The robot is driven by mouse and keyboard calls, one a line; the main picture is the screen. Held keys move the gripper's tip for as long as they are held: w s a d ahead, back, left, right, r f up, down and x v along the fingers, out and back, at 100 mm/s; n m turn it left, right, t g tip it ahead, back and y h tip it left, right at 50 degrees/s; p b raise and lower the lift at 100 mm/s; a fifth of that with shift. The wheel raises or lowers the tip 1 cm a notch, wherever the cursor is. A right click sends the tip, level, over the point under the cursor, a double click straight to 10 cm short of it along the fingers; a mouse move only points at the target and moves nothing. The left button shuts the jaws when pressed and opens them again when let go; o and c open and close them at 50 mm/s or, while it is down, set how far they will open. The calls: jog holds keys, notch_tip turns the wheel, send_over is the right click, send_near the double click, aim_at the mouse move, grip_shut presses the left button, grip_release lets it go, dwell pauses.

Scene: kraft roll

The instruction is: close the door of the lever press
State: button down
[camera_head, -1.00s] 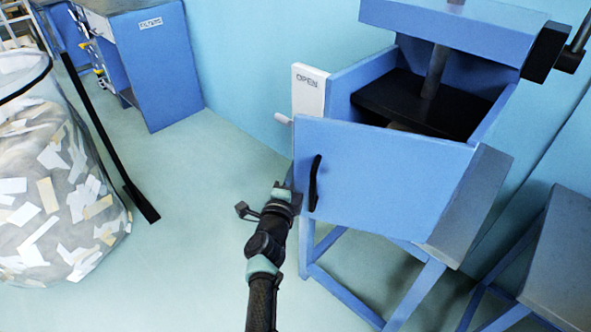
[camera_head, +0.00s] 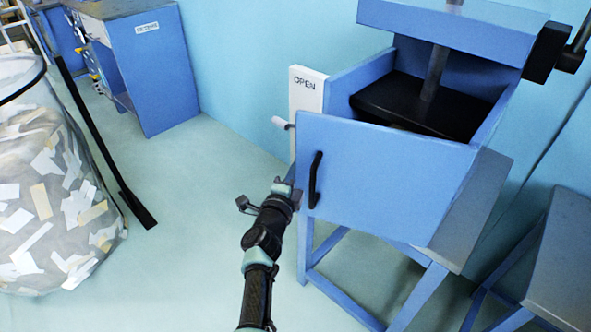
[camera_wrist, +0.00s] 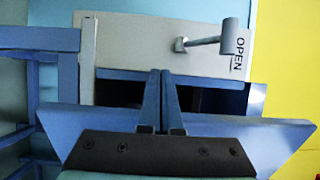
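The lever press (camera_head: 440,28) is a blue box on a blue stand. Its blue door (camera_head: 385,175) is ajar, standing out in front of the chamber. A black handle (camera_head: 315,180) is on the door's left side. A white panel marked OPEN (camera_head: 306,100) with a small pale lever (camera_head: 281,122) stands at the left; panel and lever (camera_wrist: 208,38) also show in the wrist view. My gripper (camera_head: 288,186) is beside the door's left edge, left of the handle. In the wrist view its fingers (camera_wrist: 163,78) are together with nothing seen between them. Contact with the door cannot be told.
A clear bag of paper scraps (camera_head: 55,190) stands at the left, with a black bar (camera_head: 100,145) beside it. A blue cabinet (camera_head: 158,70) is at the back left. A grey-topped table (camera_head: 560,265) is at the right. The floor between bag and press is clear.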

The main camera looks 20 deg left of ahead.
jog(key=shift+w+d+m+h+b, duration=0.35)
jog(key=shift+w+b, duration=0.1)
jog(key=shift+w, duration=0.2)
jog(key=shift+w+d+f+h+b, duration=0.15)
jog(key=shift+w+h+b, duration=0.1)
jog(key=shift+w+b, duration=0.5)
